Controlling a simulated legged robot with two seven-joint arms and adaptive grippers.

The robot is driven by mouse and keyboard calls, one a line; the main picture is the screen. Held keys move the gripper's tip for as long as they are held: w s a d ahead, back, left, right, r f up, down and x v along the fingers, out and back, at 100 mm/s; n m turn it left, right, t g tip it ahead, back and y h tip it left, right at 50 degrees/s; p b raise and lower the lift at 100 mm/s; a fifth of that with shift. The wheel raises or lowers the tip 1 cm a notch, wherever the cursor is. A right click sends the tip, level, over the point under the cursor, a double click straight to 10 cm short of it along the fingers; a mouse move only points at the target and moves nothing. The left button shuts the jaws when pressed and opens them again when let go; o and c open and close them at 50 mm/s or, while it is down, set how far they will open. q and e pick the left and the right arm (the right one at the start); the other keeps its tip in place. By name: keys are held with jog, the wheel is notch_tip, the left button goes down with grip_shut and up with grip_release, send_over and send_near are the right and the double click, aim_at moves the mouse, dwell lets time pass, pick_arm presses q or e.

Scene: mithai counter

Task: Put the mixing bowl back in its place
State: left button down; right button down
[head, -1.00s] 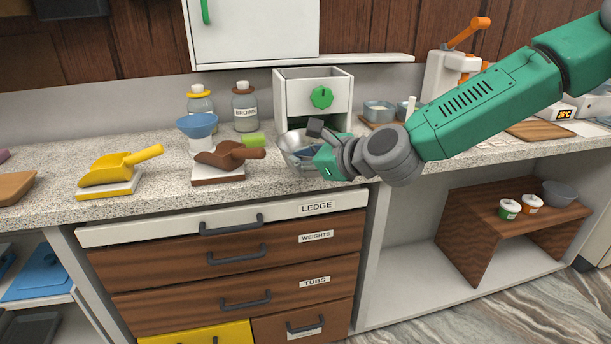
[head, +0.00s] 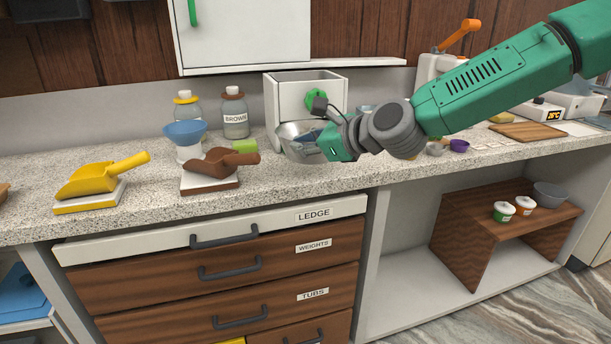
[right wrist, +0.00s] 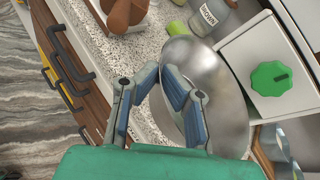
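The mixing bowl (head: 290,145) is a shiny metal bowl in front of the white dispenser with a green knob. It appears a little above the counter. My right gripper (head: 322,128) is at the bowl's right side in the head view and covers part of it. In the right wrist view the fingertips of my right gripper (right wrist: 159,70) come close together at the rim of the bowl (right wrist: 215,85), one on each side. The bowl looks empty. My left gripper is out of view.
The dispenser (head: 288,100) stands close behind the bowl. A brown scoop (head: 220,163), a yellow scoop (head: 90,180), a blue funnel (head: 185,132) and a brown-labelled jar (head: 235,118) stand to the left. A wooden shelf (head: 465,230) is under the counter at right.

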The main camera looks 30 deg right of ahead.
notch_tip(320, 180, down, 6)
jog(key=shift+r+b, duration=0.25)
jog(key=shift+b, duration=0.2)
jog(key=c, duration=1.7)
grip_release()
jog(key=shift+a, duration=0.1)
jog(key=shift+a, duration=0.1)
